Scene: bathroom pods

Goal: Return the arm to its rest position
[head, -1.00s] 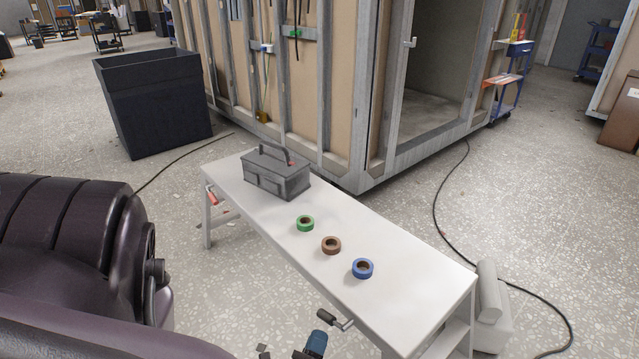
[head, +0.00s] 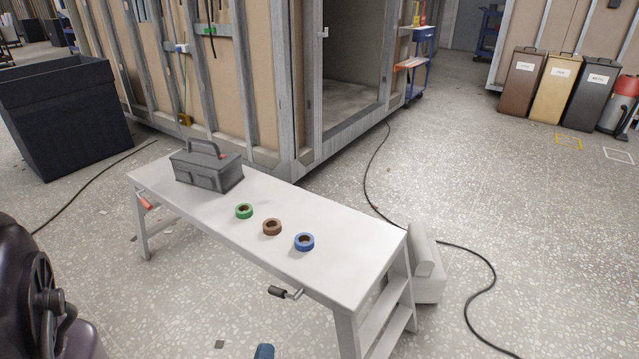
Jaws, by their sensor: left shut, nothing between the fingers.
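My left gripper (head: 42,295) and arm show as a dark, glossy purple-black shape, cut off by the lower left edge of the head view. It is near the camera, left of the white workbench (head: 340,240) and apart from it. It is shut and holds nothing; its fingertips are hard to make out. My right gripper is not in view.
The bench bears a grey toolbox (head: 207,170), green tape (head: 244,211), brown tape (head: 272,227) and blue tape (head: 304,242). A black bin (head: 65,120) stands far left. A cable (head: 368,175) crosses the floor. The right floor is mostly clear.

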